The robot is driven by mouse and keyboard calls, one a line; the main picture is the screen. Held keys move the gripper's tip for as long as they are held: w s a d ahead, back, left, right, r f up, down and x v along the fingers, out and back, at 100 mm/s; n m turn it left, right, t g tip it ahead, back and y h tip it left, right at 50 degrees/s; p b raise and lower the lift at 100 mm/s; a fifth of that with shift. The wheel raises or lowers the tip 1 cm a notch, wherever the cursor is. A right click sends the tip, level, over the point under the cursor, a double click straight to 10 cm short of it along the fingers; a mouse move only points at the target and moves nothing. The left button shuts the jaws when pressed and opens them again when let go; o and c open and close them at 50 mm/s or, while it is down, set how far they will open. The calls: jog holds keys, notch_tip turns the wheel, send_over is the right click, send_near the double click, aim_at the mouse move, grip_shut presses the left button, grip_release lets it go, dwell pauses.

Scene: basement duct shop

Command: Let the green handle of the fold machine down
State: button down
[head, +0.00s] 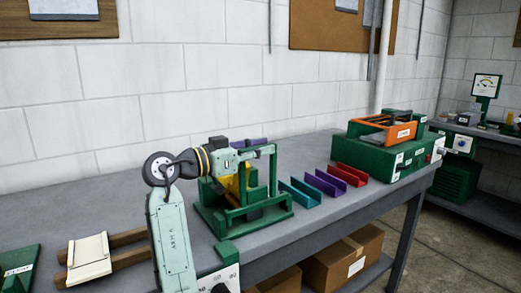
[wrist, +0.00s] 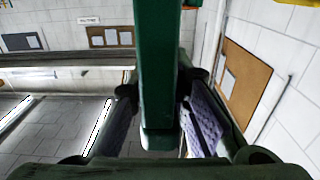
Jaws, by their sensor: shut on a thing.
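The fold machine (head: 243,221) stands on the workbench, with a green base and frame and a yellow part inside. Its green handle (head: 273,167) is raised at the top of the frame. In the wrist view the handle (wrist: 156,75) is a dark green bar running down the middle between my fingers. My gripper (head: 252,149) is at the handle's top and is shut on it. In the wrist view one finger is on each side of the bar, with a purple pad showing on the right finger. My arm hides part of the machine's left side.
Teal (head: 300,192), purple (head: 326,183) and red (head: 349,174) channels lie right of the machine. A green machine with an orange frame (head: 385,128) stands farther right. A cream piece on wooden bars (head: 89,257) lies at left. Cardboard boxes (head: 342,262) sit below the bench.

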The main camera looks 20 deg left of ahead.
jog(key=s+d+f+m+b, duration=0.6)
jog(key=s+d+m+b, duration=0.15)
jog(key=b, duration=0.65)
jog(key=s+d+f+m+b, duration=0.1)
jog(key=d+f+m+b, duration=0.1)
jog(key=f+m+b, duration=0.2)
jog(key=s+d+f+m+b, duration=0.1)
jog(key=d+f+m+b, duration=0.1)
jog(key=f+m+b, duration=0.3)
jog(key=shift+d+f+b, duration=0.35)
jog(key=shift+f+b, duration=1.7)
jog(key=shift+b, duration=0.2)
jog(key=c, duration=1.8)
grip_release()
jog(key=shift+o, duration=1.4)
